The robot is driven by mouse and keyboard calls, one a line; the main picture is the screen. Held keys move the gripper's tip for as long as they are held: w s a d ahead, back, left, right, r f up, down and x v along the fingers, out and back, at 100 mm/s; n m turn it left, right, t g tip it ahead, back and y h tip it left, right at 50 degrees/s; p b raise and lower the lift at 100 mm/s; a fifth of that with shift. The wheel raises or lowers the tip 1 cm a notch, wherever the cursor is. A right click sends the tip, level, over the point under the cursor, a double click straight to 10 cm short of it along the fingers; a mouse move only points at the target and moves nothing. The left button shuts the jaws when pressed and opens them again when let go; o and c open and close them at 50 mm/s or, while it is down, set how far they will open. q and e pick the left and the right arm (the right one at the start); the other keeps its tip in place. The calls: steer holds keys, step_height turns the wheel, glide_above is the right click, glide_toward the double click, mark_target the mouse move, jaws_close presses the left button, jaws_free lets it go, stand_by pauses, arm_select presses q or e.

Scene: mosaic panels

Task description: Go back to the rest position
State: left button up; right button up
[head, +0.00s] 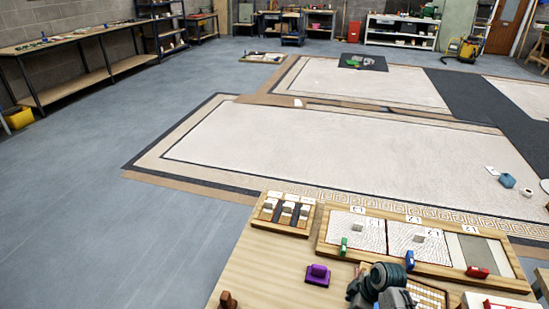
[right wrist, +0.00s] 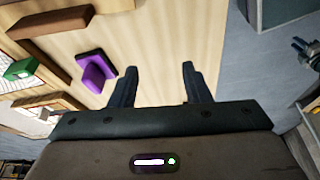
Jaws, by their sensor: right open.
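My right gripper (right wrist: 155,88) is open in the right wrist view, with nothing between its two dark fingers. It hangs above the bare wooden table (right wrist: 140,40). A dark part of my arm (head: 385,280) shows at the bottom of the head view, over the table's tools; its fingertips cannot be made out there. A small dark clawed shape (right wrist: 305,48) at the right edge of the right wrist view may be my left gripper, but it is too small to tell its state. No left arm shows in the head view.
A purple block (head: 317,274) stands on the table, also in the right wrist view (right wrist: 95,70) left of the fingers. A panel tray (head: 325,250) and a small tray (head: 285,230) line the far edge. Blue-grey floor (head: 110,230) is clear at left.

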steer(key=s+d+r+m+t+h, duration=0.15)
steer(key=s+r+m, duration=0.25)
steer(key=s, duration=0.5)
steer(key=s+d+r+m+h, duration=0.1)
steer(key=s+d+r+m, duration=0.2)
steer(key=s, duration=0.5)
steer(key=s+d+r+m+t+h, duration=0.15)
steer(key=s+r+m, duration=0.3)
steer(key=s, duration=0.45)
step_height(320, 180, down, 29)
steer(key=d+g, duration=0.2)
steer(key=s+d+f+m+g, duration=0.1)
steer(key=s+f, duration=1.5)
steer(key=f, duration=0.4)
steer(key=shift+s+d+f, duration=0.15)
steer(key=shift+s+f, duration=0.15)
steer(key=shift+s, duration=0.05)
